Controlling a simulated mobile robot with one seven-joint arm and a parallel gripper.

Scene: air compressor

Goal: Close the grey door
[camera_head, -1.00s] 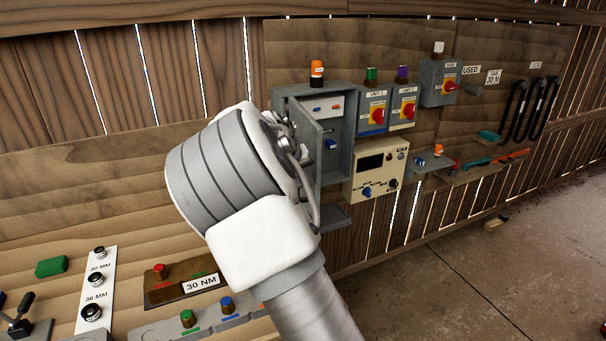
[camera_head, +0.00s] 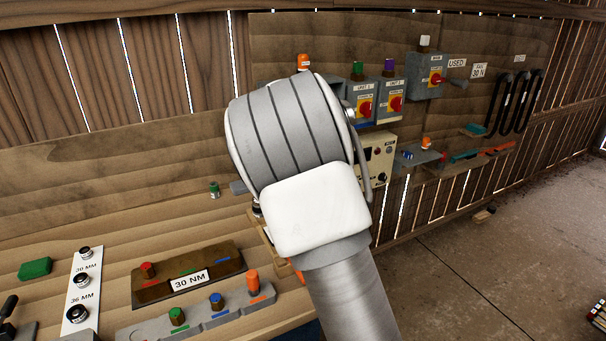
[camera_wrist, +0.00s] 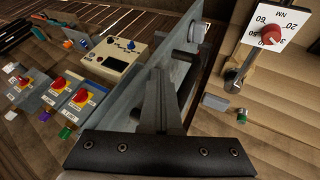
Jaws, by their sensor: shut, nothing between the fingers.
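The grey door (camera_wrist: 178,72) shows in the wrist view as a flat grey panel running diagonally behind my gripper, with a dark handle-like bar near it. My gripper (camera_wrist: 160,78) points toward the panel with its fingers together and empty. I cannot tell whether the fingers touch the door. In the head view my arm hides the door, my gripper and most of the grey cabinet, so I cannot see how far open the door stands.
A beige meter box (camera_head: 378,160) and switch boxes with red knobs (camera_head: 364,106) sit right of the cabinet. A 30 NM block (camera_head: 190,275) and a grey button strip (camera_head: 215,308) lie on the bench at lower left. A dial plate (camera_wrist: 270,32) shows in the wrist view.

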